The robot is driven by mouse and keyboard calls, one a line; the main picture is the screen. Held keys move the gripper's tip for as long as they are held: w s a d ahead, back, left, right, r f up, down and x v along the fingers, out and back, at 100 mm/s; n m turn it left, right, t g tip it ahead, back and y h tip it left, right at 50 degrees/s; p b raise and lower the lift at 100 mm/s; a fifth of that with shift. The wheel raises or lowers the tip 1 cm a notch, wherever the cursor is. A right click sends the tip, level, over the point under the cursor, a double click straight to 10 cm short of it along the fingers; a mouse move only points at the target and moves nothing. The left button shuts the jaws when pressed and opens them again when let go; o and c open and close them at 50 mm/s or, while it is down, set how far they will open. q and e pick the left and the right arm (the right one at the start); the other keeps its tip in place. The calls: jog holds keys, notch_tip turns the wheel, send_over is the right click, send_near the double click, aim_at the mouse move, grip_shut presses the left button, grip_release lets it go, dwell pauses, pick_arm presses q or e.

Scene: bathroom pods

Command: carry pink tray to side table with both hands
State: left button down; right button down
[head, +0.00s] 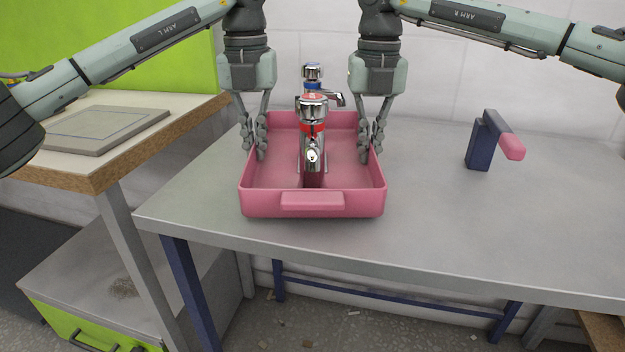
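The pink tray (260,203) sits level on the grey metal table (430,215), near its left front edge. Two chrome taps (313,110) with red and blue bands stand in it, one behind the other. My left gripper (255,154) points down at the tray's left wall, one finger on each side of it. My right gripper (372,154) does the same at the right wall. Both look open, with a gap between their fingertips. Contact with the walls cannot be told. A side table (75,172) with a pale top and wood-coloured edge stands at the left.
A flat grey plate (107,128) lies on the side table, leaving some bare top in front. A dark blue stand with a pink end (480,145) is on the right of the grey table. A low cabinet with a green drawer (85,330) is below left. A wall is behind.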

pick_arm(q)
jog(key=shift+f+b, duration=0.5)
jog(key=shift+f, duration=0.1)
pick_arm(e)
jog(key=shift+f, duration=0.6)
pick_arm(q)
jog(key=c, duration=1.7)
grip_release()
pick_arm(e)
jog(key=c, duration=1.7)
grip_release()
pick_arm(q)
jog(key=shift+r, duration=0.1)
notch_tip(320, 180, up, 11)
jog(key=shift+f, duration=0.1)
pick_arm(e)
jog(key=shift+r, duration=0.2)
pick_arm(q)
jog(key=shift+r, duration=0.55)
pick_arm(e)
notch_tip(320, 180, up, 12)
jog(key=shift+f, duration=0.1)
jog(key=shift+s, duration=0.1)
